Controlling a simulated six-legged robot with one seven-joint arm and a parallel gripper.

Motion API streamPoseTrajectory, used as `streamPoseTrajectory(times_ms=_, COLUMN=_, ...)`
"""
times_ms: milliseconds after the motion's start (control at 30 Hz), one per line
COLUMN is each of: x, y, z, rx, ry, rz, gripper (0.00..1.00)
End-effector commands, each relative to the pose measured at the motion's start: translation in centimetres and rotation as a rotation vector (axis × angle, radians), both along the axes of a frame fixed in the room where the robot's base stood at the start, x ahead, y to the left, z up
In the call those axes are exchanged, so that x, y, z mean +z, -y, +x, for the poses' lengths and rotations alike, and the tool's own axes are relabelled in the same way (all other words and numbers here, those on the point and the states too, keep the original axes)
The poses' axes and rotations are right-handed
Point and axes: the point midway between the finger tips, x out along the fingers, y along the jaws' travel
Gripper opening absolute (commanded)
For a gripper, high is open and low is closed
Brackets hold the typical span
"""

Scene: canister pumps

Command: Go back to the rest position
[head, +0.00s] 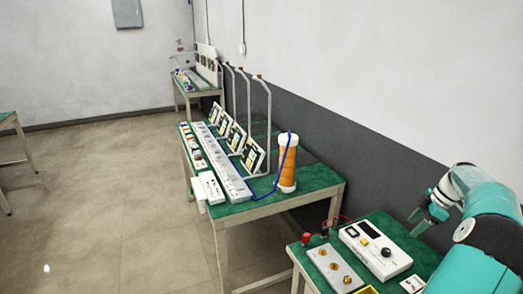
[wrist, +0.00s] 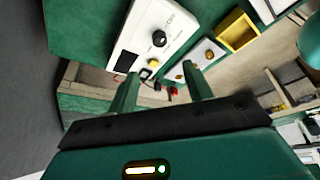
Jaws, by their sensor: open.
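My gripper (head: 420,217) is at the right of the head view, raised above the back right of the near green table (head: 405,242). In the wrist view its two green fingers (wrist: 160,78) stand apart with nothing between them. Beyond the fingers are a white instrument box (wrist: 150,40) with a black knob and a small panel with yellow knobs (wrist: 192,60). My gripper touches neither in the wrist view. The white instrument box also shows in the head view (head: 375,250), left of and below the gripper.
A grey panel with brass knobs (head: 337,268) and a red terminal (head: 306,239) are on the near table. A second table carries an orange canister (head: 288,165) with a blue tube and several angled panels. The wall (head: 400,80) runs close behind. Open floor (head: 110,210) lies left.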

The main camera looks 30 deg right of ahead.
Motion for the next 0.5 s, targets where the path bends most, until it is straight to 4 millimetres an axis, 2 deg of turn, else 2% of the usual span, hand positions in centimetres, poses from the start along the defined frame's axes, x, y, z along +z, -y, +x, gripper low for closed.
streamPoseTrajectory(times_ms=167, x=0.5, y=-0.6, z=1.0, rx=0.003, ry=-0.01, rz=-0.005, gripper=0.51)
streamPoseTrajectory(times_ms=267, x=1.9, y=-2.8, z=3.8, rx=0.002, ry=-0.044, rz=-0.015, gripper=0.51)
streamPoseTrajectory(times_ms=367, x=4.0, y=-6.7, z=7.9, rx=-0.01, ry=-0.098, rz=-0.039, gripper=0.51)
streamPoseTrajectory(times_ms=500, x=7.2, y=-14.0, z=13.2, rx=-0.055, ry=-0.17, rz=-0.089, gripper=0.51)
